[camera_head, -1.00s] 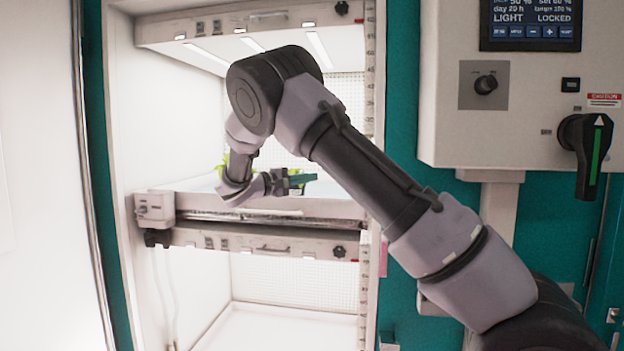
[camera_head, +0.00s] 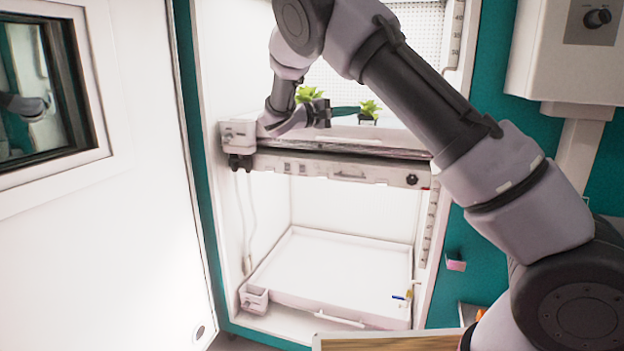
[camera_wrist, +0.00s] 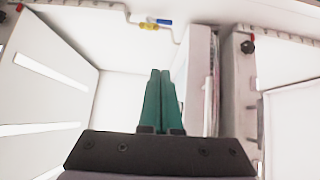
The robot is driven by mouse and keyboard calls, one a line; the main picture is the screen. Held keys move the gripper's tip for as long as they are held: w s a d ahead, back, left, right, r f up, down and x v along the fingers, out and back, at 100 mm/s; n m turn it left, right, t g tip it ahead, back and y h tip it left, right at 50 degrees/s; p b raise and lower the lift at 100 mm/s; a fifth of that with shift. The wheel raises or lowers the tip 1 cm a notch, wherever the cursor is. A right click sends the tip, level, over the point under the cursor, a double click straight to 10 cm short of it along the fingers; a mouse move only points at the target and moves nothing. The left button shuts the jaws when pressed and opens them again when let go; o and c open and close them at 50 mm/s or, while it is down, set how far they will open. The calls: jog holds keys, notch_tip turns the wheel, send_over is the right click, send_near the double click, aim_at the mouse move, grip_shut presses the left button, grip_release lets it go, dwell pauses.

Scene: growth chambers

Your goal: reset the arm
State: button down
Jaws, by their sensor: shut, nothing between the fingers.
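My gripper (camera_head: 345,112) is at the level of the upper shelf, in the opening of the growth chamber. In the wrist view its two green fingers (camera_wrist: 160,100) lie side by side, shut with nothing between them. My arm reaches in from the lower right of the head view and bends down at the elbow. The wrist is just above the front edge of the upper shelf (camera_head: 345,172); I cannot tell whether it touches.
Green plants (camera_head: 308,94) stand behind my gripper. Below is an empty white lower tray (camera_head: 335,265). The open door (camera_head: 110,230) stands on the left; a control box (camera_head: 560,60) hangs on the right. A blue-and-yellow valve (camera_wrist: 155,23) shows in the wrist view.

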jog(key=s+d+f+m+g+y, duration=0.1)
jog(key=s+d+m+g+y, duration=0.2)
jog(key=s+d, duration=0.45)
jog(key=s+d+m+g+y, duration=0.1)
jog(key=s+d+g+y, duration=0.2)
jog(key=s+d+y, duration=0.5)
jog(key=s+a+r+m+t+y, duration=0.1)
jog(key=s+r+m+t+y, duration=0.1)
jog(key=s, duration=0.8)
jog(key=s+a+r+m+t+y, duration=0.1)
jog(key=s+r+m+t+y, duration=0.1)
jog(key=s, duration=0.8)
jog(key=m+t+y, duration=0.1)
jog(key=m+y, duration=0.1)
jog(key=y, duration=0.1)
jog(key=shift+s+r+y, duration=0.15)
jog(key=shift+r+y, duration=0.15)
jog(key=shift+r, duration=0.1)
